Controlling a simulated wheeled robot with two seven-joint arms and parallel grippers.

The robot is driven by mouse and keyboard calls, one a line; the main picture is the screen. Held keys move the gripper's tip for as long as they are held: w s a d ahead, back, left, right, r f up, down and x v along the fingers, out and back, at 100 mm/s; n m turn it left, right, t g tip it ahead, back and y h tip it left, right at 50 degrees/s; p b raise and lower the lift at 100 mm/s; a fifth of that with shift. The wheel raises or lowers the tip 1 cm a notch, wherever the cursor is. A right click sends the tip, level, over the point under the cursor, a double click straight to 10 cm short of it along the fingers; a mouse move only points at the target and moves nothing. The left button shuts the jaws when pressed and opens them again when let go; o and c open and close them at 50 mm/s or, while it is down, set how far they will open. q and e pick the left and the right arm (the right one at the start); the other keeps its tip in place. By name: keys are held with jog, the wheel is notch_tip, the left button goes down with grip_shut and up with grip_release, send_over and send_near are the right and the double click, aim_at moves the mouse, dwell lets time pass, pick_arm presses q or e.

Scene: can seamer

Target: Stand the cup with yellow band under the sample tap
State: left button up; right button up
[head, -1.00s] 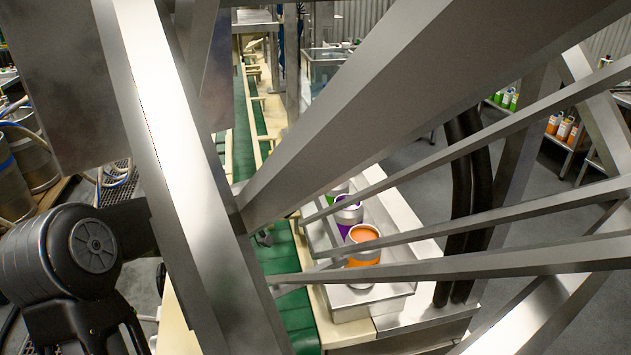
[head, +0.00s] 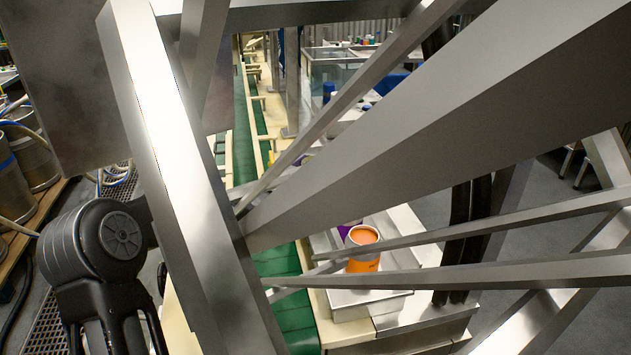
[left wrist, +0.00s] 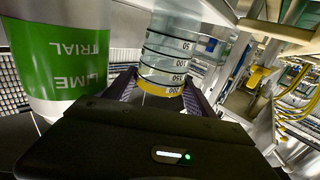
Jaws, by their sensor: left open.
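The cup with yellow band (left wrist: 166,50) is clear with black graduation lines; its yellow band (left wrist: 160,88) is at the end nearest my left gripper. In the left wrist view my left gripper (left wrist: 162,95) is open, with its two dark fingers on either side of the cup's banded end. I cannot tell whether the fingers touch it. In the head view my black left arm comes in at the left, and its gripper is hidden behind metal beams. My right gripper is not in view. I cannot make out the sample tap in either view.
A green and white can (left wrist: 65,55) with upside-down lettering is close left of the cup. In the head view an orange can (head: 362,256) stands in a metal tray (head: 385,303), a purple one behind it. Large metal beams (head: 190,180) block much of the view. A green conveyor (head: 285,290) runs beside the tray.

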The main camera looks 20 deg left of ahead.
pick_arm(q)
jog(key=shift+c, duration=0.3)
grip_shut()
dwell(0.4)
